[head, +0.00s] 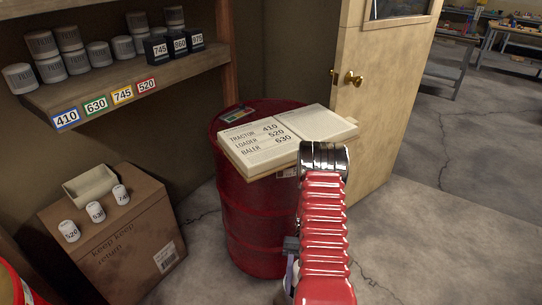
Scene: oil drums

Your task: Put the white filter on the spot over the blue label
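Three small white filters stand upright on a cardboard box at lower left: one marked 520 (69,231), one that seems to read 630 (96,212), and one with a partly legible mark (121,195). The blue label (66,118) reads 410 and is leftmost on the front edge of the shelf (180,78). The shelf top directly behind that label looks bare. My red ribbed arm rises at bottom centre, in front of the drum. Around my gripper (291,262), a grey part and a pale shape show beside the arm; its fingers and any held object cannot be made out.
Grey filters (76,63) and black blocks (156,49) stand farther back on the shelf. Green, yellow and red labels follow the blue one. An open book (290,138) lies on a red drum (255,225). The cardboard box (125,240) also holds an open tray (90,185). A door (385,90) stands behind.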

